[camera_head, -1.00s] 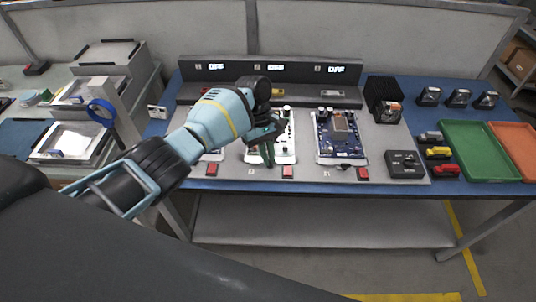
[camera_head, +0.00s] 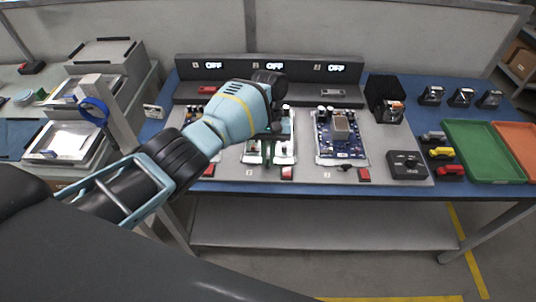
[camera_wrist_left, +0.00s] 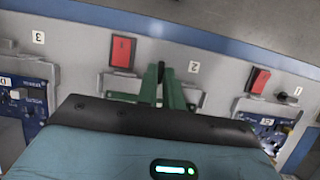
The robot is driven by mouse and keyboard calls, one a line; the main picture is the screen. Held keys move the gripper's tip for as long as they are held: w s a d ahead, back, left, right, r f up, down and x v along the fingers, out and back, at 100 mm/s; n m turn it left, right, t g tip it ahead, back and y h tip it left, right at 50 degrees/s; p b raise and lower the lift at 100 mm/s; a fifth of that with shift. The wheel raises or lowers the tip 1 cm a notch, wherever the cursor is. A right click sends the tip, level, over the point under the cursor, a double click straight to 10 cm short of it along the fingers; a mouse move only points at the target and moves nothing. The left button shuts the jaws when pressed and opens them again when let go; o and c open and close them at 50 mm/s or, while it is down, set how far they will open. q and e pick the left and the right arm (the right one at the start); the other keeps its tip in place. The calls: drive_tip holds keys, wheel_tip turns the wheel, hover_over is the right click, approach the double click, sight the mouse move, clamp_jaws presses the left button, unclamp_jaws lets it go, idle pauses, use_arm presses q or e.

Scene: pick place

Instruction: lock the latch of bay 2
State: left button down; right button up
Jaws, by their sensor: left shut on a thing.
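Bay 2 is the middle bay, with a light board fixture (camera_head: 284,152) partly hidden by my left arm. Its latch is a small black handle (camera_wrist_left: 161,70) at the front edge, between the number 2 label (camera_wrist_left: 194,67) and a red switch (camera_wrist_left: 122,52). My left gripper (camera_head: 267,160) reaches down over the front of the bay. In the left wrist view its green fingers (camera_wrist_left: 161,88) are shut on the latch handle. The exact latch angle is hard to tell. My right gripper is not in view.
Bay 3 holds a blue circuit board (camera_head: 338,136), with its own latch (camera_head: 345,167) and red switch (camera_head: 364,175). A black knob box (camera_head: 406,165) and a green tray (camera_head: 482,150) stand to the right. A back panel (camera_head: 300,68) shows OFF above the bays.

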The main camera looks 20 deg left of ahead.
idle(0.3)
use_arm(q)
drive_tip(key=c, duration=1.5)
unclamp_jaws()
drive_tip(key=shift+c, duration=0.2)
drive_tip(key=v, duration=0.7)
drive_tip(key=shift+r+b, duration=0.35)
drive_tip(key=shift+b, duration=0.05)
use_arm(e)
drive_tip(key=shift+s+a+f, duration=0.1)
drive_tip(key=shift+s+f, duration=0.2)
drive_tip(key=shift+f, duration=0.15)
use_arm(q)
drive_tip(key=shift+w, duration=0.1)
